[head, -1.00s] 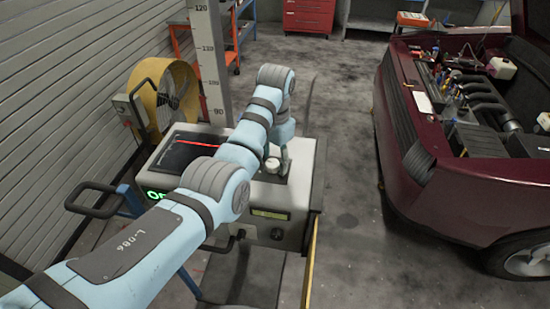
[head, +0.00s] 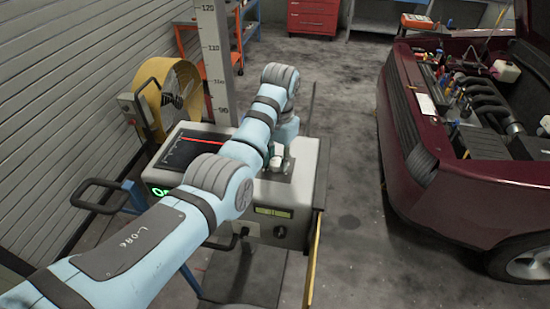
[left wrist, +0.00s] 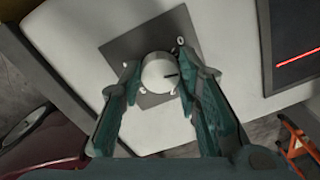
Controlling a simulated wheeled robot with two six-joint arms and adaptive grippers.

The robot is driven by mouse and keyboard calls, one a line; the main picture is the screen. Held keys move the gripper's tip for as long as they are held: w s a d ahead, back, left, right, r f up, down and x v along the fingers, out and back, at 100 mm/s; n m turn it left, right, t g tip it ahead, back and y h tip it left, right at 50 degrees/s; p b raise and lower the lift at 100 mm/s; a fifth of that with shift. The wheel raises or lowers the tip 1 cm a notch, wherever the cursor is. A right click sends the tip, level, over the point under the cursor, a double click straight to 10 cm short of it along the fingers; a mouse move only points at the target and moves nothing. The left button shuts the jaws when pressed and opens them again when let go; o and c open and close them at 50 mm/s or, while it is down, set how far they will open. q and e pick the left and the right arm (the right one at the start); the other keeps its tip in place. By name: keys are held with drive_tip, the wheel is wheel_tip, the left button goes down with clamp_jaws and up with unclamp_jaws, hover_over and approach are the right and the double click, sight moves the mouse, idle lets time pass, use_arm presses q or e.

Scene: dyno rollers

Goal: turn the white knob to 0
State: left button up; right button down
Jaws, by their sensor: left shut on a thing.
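The white knob (left wrist: 156,72) is round, with a dark pointer line, and sits on a dark square plate (left wrist: 150,32) in the left wrist view. The pointer faces right in that view. A "0" label (left wrist: 180,41) is at the knob's upper right, so the pointer is not lined up with it. My left gripper (left wrist: 158,84) is shut on the knob, one finger on each side. In the head view, my left gripper (head: 277,160) is on top of the grey cabinet, and my arm hides part of the cabinet.
The cabinet (head: 306,190) has a dark screen (head: 188,148) with a red line and a small display (head: 273,212). A yellow fan (head: 160,92) and a tall scale post (head: 213,60) stand behind it. A dark red car (head: 450,185) with its hood open is right, across clear floor.

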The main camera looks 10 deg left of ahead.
sight(278, 161)
use_arm(q)
drive_tip(key=n, duration=0.8)
drive_tip(key=shift+w+r+n, duration=0.1)
drive_tip(key=shift+w+n, duration=0.05)
drive_tip(key=shift+n, duration=0.25)
idle(0.4)
drive_tip(key=o, duration=0.9)
drive_tip(key=shift+o, duration=1.4)
drive_tip(key=shift+w, duration=0.1)
wheel_tip(278, 161, up, 12)
drive_tip(key=shift+d, duration=0.25)
drive_tip(key=shift+w+f, duration=0.1)
drive_tip(key=shift+f, duration=0.1)
